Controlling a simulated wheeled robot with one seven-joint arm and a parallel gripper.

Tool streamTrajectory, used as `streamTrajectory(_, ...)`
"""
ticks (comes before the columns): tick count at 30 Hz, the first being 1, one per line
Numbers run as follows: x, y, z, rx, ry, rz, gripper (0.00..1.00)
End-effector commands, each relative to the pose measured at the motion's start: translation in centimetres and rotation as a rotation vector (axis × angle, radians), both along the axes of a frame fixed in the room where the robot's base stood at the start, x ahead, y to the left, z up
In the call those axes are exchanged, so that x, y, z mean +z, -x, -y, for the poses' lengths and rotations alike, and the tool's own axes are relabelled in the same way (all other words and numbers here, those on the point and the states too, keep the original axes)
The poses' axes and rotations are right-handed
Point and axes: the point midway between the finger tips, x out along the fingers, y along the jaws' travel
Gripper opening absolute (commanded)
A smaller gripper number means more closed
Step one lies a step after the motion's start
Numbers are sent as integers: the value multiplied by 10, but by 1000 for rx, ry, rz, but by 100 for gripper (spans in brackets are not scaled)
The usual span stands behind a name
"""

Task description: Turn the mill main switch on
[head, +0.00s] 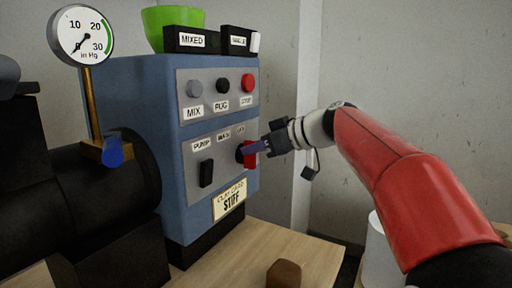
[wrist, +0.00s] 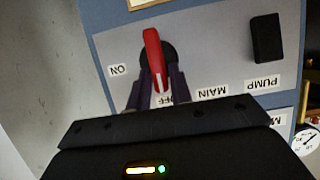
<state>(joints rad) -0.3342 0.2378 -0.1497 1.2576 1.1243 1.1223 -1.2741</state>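The mill main switch (wrist: 153,50) is a red handle on a black round base, on the grey lower plate of the blue control box. In the wrist view, which is upside down, its white-marked end points at the OFF label (wrist: 166,101). The ON label (wrist: 118,70) is to the left there. In the head view the switch (head: 250,158) is partly hidden by my gripper (head: 258,148). In the wrist view my gripper (wrist: 160,85) has one finger on each side of the handle's marked end, with no clear gap, so it looks shut on it.
The black pump switch (head: 206,173) is beside the main switch. Mix, pug and stop buttons (head: 248,83) are above. A clay card (head: 230,199) is below. A gauge (head: 81,36) stands at left. A brown block (head: 284,274) lies on the table, and a white cylinder (head: 378,255) is at right.

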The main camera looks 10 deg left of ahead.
Motion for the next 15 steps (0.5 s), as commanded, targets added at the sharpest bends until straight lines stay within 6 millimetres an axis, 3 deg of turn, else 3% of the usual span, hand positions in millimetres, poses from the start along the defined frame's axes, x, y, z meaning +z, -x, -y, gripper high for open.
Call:
streamTrajectory(5,0,0,0,0,0,0,0)
streamTrajectory(15,0,-1,1,0,-11,-36,0)
